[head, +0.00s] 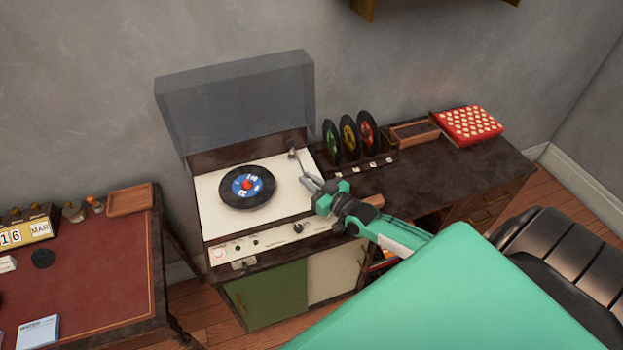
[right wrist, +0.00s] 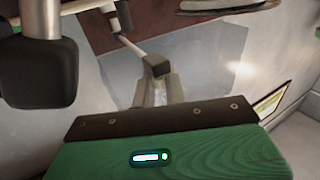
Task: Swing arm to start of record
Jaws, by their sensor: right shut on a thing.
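The record player (head: 207,205) has a cream deck with its smoky clear lid (head: 238,100) raised. A black record with a blue label (head: 233,201) lies flat on it. The tonearm (head: 299,164) runs from its pivot at the back right of the deck toward my gripper, to the right of the record. My right gripper (head: 309,183) is shut on the tonearm's front end, apart from the record. In the right wrist view the tonearm's dark head (right wrist: 156,66) shows at the fingertips (right wrist: 157,90). My left gripper is not in view.
Several upright records (head: 348,137) stand in a rack right of the player. A wooden tray (head: 415,133) and a red patterned box (head: 468,125) lie farther right. A red-topped desk (head: 95,260) stands at left, and a black chair (head: 560,250) at right.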

